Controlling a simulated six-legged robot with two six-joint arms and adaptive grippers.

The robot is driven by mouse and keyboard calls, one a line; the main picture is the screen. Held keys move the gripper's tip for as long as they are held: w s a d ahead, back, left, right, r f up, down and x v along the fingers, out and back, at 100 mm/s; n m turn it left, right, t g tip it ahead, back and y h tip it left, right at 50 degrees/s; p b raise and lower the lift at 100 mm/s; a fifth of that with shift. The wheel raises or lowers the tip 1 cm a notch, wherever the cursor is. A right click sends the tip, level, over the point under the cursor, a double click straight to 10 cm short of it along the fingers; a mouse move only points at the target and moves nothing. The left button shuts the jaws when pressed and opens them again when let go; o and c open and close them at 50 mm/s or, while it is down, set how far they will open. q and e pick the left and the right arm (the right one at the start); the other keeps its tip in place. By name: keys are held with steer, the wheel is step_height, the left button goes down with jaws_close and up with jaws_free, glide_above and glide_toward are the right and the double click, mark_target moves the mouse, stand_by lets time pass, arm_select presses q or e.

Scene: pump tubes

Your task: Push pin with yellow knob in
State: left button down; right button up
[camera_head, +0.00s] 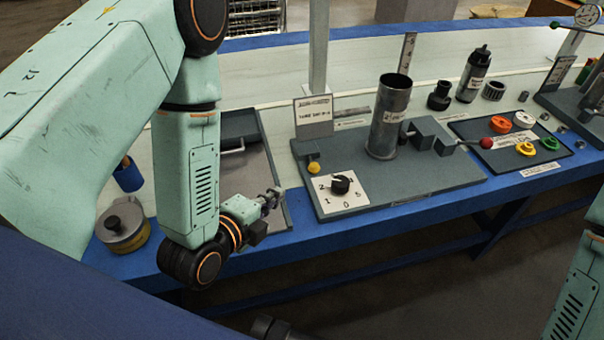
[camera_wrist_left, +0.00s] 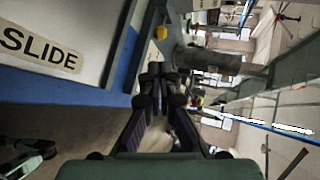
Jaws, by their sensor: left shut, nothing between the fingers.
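The yellow knob (camera_head: 314,168) of the pin sits at the left front of a grey board (camera_head: 440,182), under a small upright label plate. It also shows in the left wrist view (camera_wrist_left: 160,32), beyond the fingertips. My left gripper (camera_head: 272,197) is shut and empty, to the left of and nearer than the knob, apart from it. In the left wrist view its dark fingers (camera_wrist_left: 157,73) point towards the board's side. The pin's shaft is too small to make out. My right arm shows only as a link at the lower right; I cannot make out its gripper.
A numbered dial (camera_head: 340,185) sits just right of the knob, with a tall metal cylinder (camera_head: 389,115) behind. A red ball-ended lever (camera_head: 486,143) is farther right. A grey slide tray (camera_head: 272,150) lies left of the board. A yellow tin (camera_head: 122,226) stands at the table's left.

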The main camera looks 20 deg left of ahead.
arm_select(q)
steer(key=b, duration=0.4)
glide_toward(310, 163)
steer(key=w+d+f, duration=0.2)
steer(key=w, duration=0.1)
steer(key=shift+w+d, duration=0.2)
steer(key=shift+w, duration=0.15)
steer(key=shift+w+a, duration=0.65)
steer(key=shift+w, duration=0.25)
steer(key=shift+s, duration=0.1)
